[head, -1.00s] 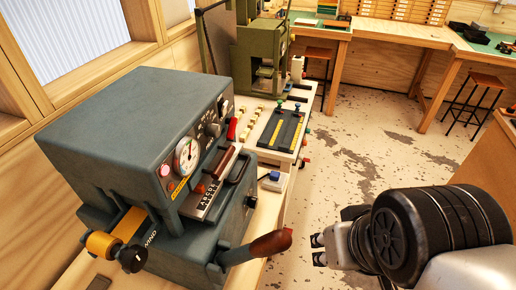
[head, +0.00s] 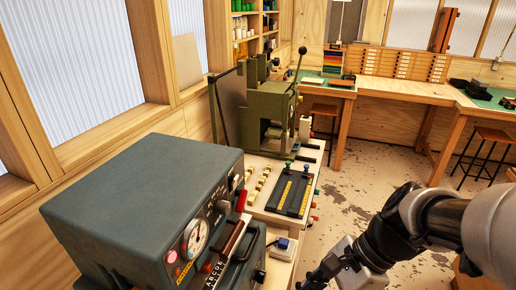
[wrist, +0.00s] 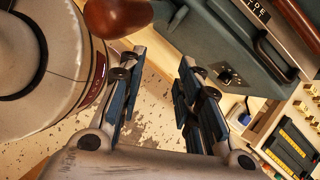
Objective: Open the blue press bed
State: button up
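The blue-grey press (head: 140,205) stands at the lower left in the head view, with a round gauge (head: 195,236) and a dark bar handle (head: 246,243) on its front. The wrist view shows part of its body (wrist: 215,35), a bar handle (wrist: 275,55) and a small dark plate with a knob (wrist: 228,76). A brown rounded lever grip (wrist: 116,16) is at the top of the wrist view. My gripper (wrist: 160,62) is open and empty, its fingertips below and right of that grip, apart from it in the picture. I cannot make out the bed's edges.
A green press (head: 265,110) stands behind on the same bench. Speckled floor (head: 350,200) is open to the right. Stools (head: 485,150) stand at far right.

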jog(key=w+d+f+m+t+y+p, duration=0.2)
jog(key=w+d+f+m+t+y, duration=0.15)
jog(key=w+m, duration=0.6)
jog(key=w+d+f+m+t+y+p, duration=0.1)
jog(key=w+d+f+m+t+y, duration=0.25)
jog(key=m, duration=1.05)
jog(key=w+a+b, duration=0.1)
jog(key=w+a, duration=0.1)
jog(key=a, duration=0.3)
jog(key=w+a+f+y+b, duration=0.1)
jog(key=w+a, duration=0.1)
jog(key=a, duration=0.4)
jog(key=w+a+f+b, duration=0.1)
jog(key=w+a, duration=0.1)
jog(key=a, duration=0.3)
jog(key=shift+w+a+g, duration=0.15)
jog(key=shift+w+g, duration=0.2)
jog(key=shift+g, duration=0.05)
jog(key=shift+f, duration=0.1)
jog(key=shift+c, duration=0.5)
grip_shut()
